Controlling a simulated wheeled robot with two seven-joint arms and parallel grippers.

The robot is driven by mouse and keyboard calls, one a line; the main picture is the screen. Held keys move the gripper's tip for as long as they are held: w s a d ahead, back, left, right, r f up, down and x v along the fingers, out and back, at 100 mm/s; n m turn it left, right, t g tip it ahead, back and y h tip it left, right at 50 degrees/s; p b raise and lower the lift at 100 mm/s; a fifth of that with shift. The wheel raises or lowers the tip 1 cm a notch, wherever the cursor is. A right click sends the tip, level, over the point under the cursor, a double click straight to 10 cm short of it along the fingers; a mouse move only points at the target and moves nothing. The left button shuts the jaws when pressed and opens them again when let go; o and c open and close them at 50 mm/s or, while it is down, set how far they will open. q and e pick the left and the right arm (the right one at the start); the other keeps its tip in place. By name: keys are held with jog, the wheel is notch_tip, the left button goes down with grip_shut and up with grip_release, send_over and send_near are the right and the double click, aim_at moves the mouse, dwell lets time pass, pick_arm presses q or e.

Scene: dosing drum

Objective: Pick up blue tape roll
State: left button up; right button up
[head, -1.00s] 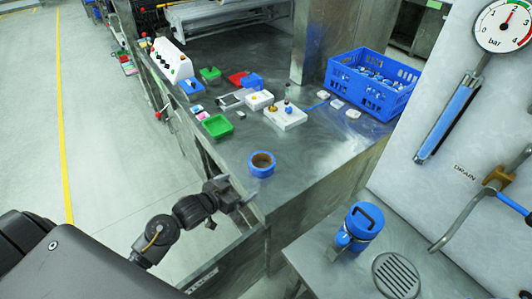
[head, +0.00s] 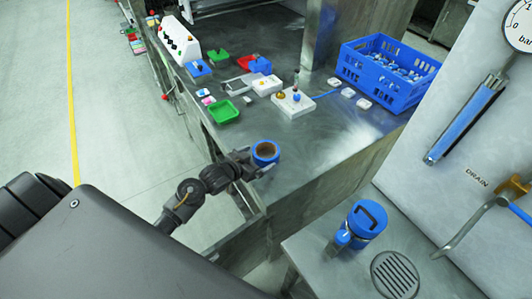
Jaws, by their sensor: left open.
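The blue tape roll (head: 265,152) lies flat near the corner of the metal bench, its brown core facing up. My left gripper (head: 251,163) is right beside it on its left and near side, at the bench edge. The jaws are open, and the fingertips are close to the roll's side. I cannot tell whether they touch it. My right gripper is not in the head view.
Behind the roll are a green tray (head: 222,112), a white box with a blue knob (head: 294,102) and a blue crate (head: 388,73). A blue canister (head: 366,220) stands on a lower metal surface at right. Bench right of the roll is clear.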

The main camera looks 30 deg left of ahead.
aim_at(273, 149)
pick_arm(q)
jog(key=shift+w+d, duration=0.1)
jog(key=shift+w, duration=0.2)
jog(key=p+x, duration=0.1)
jog(key=x, duration=0.2)
jog(key=shift+w+p, duration=0.3)
jog(key=shift+w+d+f, duration=0.15)
jog(key=shift+w+f, duration=0.1)
jog(key=shift+w, duration=0.15)
jog(key=shift+c, duration=0.8)
jog(key=c, duration=0.6)
jog(key=shift+c, duration=0.2)
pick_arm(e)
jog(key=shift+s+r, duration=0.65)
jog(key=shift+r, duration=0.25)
pick_arm(q)
jog(key=shift+r, duration=0.1)
